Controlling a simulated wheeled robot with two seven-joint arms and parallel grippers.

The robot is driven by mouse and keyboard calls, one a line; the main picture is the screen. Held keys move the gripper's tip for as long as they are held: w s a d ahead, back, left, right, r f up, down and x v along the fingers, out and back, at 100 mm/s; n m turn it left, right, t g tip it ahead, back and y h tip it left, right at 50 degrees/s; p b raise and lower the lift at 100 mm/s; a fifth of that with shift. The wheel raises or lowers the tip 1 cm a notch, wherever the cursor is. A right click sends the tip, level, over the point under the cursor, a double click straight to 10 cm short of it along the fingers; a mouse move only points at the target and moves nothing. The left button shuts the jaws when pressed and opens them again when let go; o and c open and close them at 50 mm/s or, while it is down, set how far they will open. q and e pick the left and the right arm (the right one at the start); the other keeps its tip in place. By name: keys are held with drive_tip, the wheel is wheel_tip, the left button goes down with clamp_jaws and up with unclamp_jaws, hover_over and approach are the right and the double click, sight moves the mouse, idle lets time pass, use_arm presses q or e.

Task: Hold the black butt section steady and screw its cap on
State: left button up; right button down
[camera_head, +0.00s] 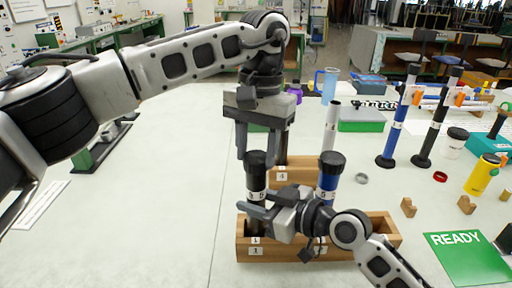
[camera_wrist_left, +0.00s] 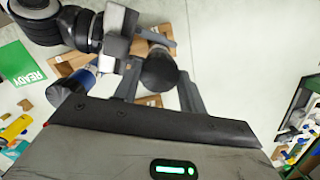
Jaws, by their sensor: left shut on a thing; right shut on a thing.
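The black butt section (camera_head: 256,184) stands upright in the front wooden rack (camera_head: 384,241). A black cap (camera_head: 256,160) sits at its top; I cannot tell how far it is threaded. The cap also shows from above in the left wrist view (camera_wrist_left: 159,72). My left gripper (camera_head: 258,154) comes down from above with its fingers on either side of the cap, shut on it. My right gripper (camera_head: 254,204) reaches in from the lower right and is shut on the black butt section below the cap. Its fingers hide part of the section.
A blue section (camera_head: 328,184) with a black top stands in the same rack, close behind my right wrist. A second wooden rack (camera_head: 300,172) stands behind, holding a pale rod (camera_head: 332,124). Two rods on round bases stand at right. The left of the table is mostly clear.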

use_arm(q)
drive_tip(key=m, duration=0.2)
drive_tip(key=shift+m, duration=0.3)
drive_tip(key=o, duration=0.9)
drive_tip(key=shift+o, duration=0.2)
drive_tip(key=shift+r, duration=0.15)
wheel_tip(320, 180, up, 4)
drive_tip(key=shift+r, duration=0.15)
drive_tip(key=shift+c, duration=0.3)
